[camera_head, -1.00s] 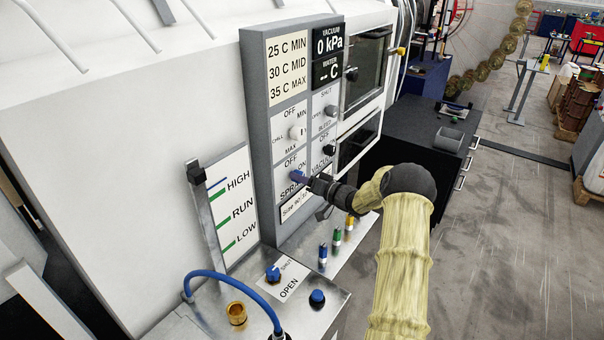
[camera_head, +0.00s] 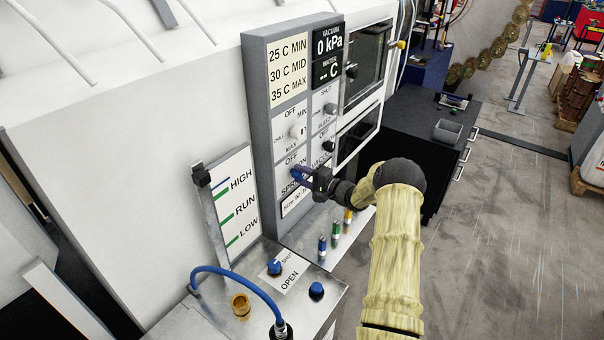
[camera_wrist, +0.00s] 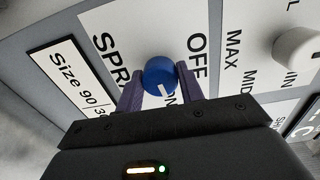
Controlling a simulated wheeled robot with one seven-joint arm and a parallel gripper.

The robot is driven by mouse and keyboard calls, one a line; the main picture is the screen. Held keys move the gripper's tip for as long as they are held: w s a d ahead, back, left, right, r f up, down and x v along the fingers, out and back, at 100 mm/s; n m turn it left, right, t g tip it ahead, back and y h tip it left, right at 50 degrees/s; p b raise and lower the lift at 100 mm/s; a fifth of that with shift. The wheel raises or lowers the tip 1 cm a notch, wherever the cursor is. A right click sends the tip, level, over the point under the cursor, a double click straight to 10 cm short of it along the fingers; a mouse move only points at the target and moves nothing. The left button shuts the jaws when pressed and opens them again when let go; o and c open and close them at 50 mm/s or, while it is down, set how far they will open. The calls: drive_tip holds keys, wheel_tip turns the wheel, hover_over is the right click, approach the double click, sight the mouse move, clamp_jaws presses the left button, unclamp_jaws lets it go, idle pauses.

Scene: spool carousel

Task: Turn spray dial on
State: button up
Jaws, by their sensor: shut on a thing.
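The spray dial (camera_wrist: 159,74) is a round blue knob on a white label plate with the words SPRAY, OFF and ON. In the wrist view a pale mark shows at its lower edge, close to the word ON. My gripper (camera_wrist: 160,86) has its two purple fingers on either side of the knob, shut on it. In the head view my gripper (camera_head: 301,173) reaches the lower left of the grey control panel (camera_head: 264,150). There the fingers mostly hide the dial and part of its label.
Below are several coloured fittings (camera_head: 335,230) and a metal box with blue knobs (camera_head: 275,267) and a blue hose (camera_head: 235,275). The floor at right is open.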

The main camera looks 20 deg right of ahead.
drive_tip(key=shift+d+m, duration=0.15)
drive_tip(key=shift+m, duration=0.65)
drive_tip(key=o, duration=1)
drive_tip(key=b+v, duration=0.4)
drive_tip(key=v, duration=1.3)
drive_tip(key=shift+d, duration=0.1)
